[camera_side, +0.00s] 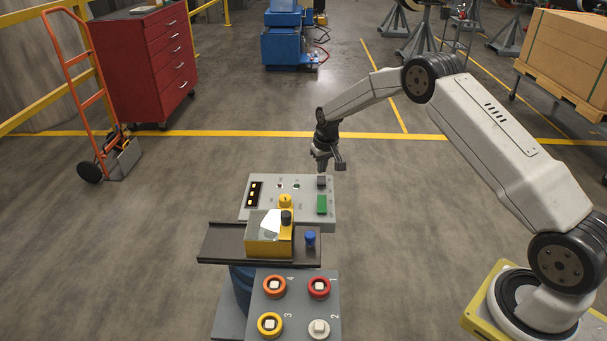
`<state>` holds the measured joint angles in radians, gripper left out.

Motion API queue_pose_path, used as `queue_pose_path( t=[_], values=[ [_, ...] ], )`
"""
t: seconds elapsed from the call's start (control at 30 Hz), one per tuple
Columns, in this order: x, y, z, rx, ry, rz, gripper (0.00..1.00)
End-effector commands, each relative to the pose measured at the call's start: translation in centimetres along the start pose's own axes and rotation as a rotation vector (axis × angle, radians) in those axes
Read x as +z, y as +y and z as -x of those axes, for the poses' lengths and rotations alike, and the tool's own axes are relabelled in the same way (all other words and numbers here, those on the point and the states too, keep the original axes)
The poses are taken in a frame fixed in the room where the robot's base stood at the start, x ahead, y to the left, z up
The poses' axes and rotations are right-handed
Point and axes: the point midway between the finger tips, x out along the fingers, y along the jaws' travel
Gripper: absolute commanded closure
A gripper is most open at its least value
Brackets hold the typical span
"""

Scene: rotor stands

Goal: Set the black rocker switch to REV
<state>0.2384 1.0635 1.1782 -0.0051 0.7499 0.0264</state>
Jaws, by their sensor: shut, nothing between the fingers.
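A grey control panel (262,213) stands in the middle of the side view. I take the dark one to be the black rocker switch. Its markings and which way it is tipped are too small to tell. My gripper (322,168) is shut and empty, pointing down near the panel's far right edge, just behind the dark switch in the picture. Whether it touches the switch or panel, I cannot tell.
A yellow box (262,248) with a black knob stands on a dark tray (222,243) in front of the panel, with a blue knob (310,239) beside it. A lower grey panel (296,303) carries several round numbered buttons.

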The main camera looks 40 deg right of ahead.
Motion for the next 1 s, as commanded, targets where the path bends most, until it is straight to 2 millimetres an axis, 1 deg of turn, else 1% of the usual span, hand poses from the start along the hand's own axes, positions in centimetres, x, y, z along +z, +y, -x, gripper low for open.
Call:
queue_pose_path(
  t=[0.7,1.0],
  values=[
    [-0.7,0.0,4.1,0.000,0.002,0.000,1.00],
    [-0.7,0.0,4.9,0.000,-0.001,0.000,1.00]
  ],
)
